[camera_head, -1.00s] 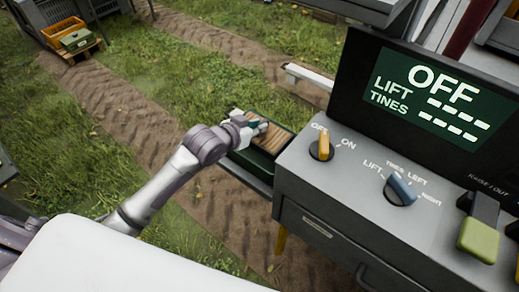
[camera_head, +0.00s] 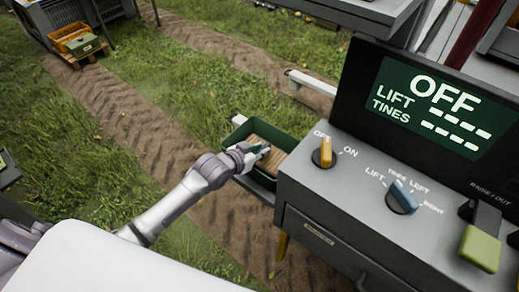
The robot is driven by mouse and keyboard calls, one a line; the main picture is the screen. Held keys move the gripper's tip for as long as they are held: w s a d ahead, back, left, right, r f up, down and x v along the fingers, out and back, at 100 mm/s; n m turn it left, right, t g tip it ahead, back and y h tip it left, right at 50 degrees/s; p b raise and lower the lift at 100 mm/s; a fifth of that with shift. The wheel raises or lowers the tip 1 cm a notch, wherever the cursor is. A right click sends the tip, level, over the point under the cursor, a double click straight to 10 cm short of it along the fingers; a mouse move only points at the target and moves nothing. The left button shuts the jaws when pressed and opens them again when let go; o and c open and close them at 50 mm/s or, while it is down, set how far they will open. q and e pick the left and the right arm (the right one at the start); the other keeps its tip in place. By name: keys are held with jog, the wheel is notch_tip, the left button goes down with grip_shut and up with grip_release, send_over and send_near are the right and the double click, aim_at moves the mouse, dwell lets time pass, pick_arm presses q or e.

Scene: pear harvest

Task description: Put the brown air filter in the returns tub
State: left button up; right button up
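A dark green tub (camera_head: 290,136) stands beside the left end of the grey control console. A brown, ribbed, flat piece (camera_head: 272,134), which looks like the air filter, lies inside the tub's rim. My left gripper (camera_head: 262,152) is over the near left part of the tub, its fingertips close to the brown piece. I cannot tell whether they touch it or how far apart they are. The gripper hides part of the tub and of the brown piece. My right gripper is out of view.
The grey console (camera_head: 350,190) has an orange knob (camera_head: 324,153), a blue knob (camera_head: 402,197), a green-yellow lever (camera_head: 480,248) and a screen (camera_head: 440,104) reading OFF. An orange crate (camera_head: 75,38) and a small green box (camera_head: 83,45) sit at the far left. Grass lies left of the tub.

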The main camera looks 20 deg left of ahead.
pick_arm(q)
jog(key=shift+o, duration=1.3)
jog(key=shift+r, duration=0.2)
jog(key=v, duration=1.2)
jog(key=shift+b, duration=0.3)
jog(key=shift+s+f, duration=0.1)
